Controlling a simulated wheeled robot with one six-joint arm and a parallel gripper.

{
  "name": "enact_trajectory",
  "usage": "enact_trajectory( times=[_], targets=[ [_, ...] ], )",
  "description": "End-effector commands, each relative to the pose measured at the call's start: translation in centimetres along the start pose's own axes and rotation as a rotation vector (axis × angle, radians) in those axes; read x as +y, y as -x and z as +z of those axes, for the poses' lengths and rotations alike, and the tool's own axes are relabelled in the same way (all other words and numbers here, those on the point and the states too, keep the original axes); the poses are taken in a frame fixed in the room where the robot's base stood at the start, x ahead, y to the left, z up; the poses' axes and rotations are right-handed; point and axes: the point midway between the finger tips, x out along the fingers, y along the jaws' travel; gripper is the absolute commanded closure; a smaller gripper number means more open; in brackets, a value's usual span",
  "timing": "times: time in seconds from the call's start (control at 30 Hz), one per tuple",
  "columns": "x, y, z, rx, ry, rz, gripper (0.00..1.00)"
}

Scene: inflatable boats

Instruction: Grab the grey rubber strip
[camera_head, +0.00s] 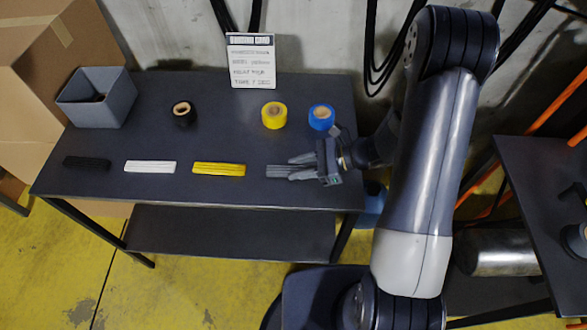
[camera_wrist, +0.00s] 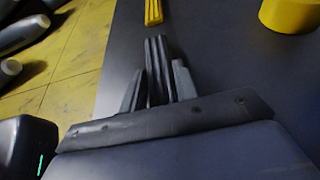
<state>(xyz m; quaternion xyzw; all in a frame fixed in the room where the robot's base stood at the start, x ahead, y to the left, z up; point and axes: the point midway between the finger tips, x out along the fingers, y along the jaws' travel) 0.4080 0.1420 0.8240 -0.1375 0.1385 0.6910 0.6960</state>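The grey rubber strip (camera_head: 275,171) lies flat near the front right of the dark table, a ribbed bar pointing left. My gripper (camera_head: 291,168) is low over the table at the strip's right end, with one finger on each side of it. In the wrist view, the strip (camera_wrist: 157,50) runs between the two fingers of my gripper (camera_wrist: 158,68), its far end sticking out beyond the fingertips. The fingers look open, with small gaps beside the strip. The strip's near end is hidden by the gripper.
Yellow (camera_head: 219,169), white (camera_head: 150,167) and black (camera_head: 87,163) strips lie in a row to the left. Black (camera_head: 184,113), yellow (camera_head: 274,115) and blue (camera_head: 321,117) tape rolls stand behind. A grey bin (camera_head: 97,97) is at back left and a sign (camera_head: 252,61) at the back.

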Motion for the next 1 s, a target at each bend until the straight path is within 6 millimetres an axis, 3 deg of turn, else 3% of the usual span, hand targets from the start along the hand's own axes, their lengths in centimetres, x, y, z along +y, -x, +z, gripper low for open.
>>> enact_trajectory(
  times=[0.27,0.67,1.0],
  targets=[
    [0.0,0.0,0.0,0.000,0.000,0.000,0.95],
    [-0.1,0.3,0.7,0.000,0.002,-0.001,0.95],
    [-0.1,1.9,4.7,0.000,0.005,-0.002,0.95]
  ],
)
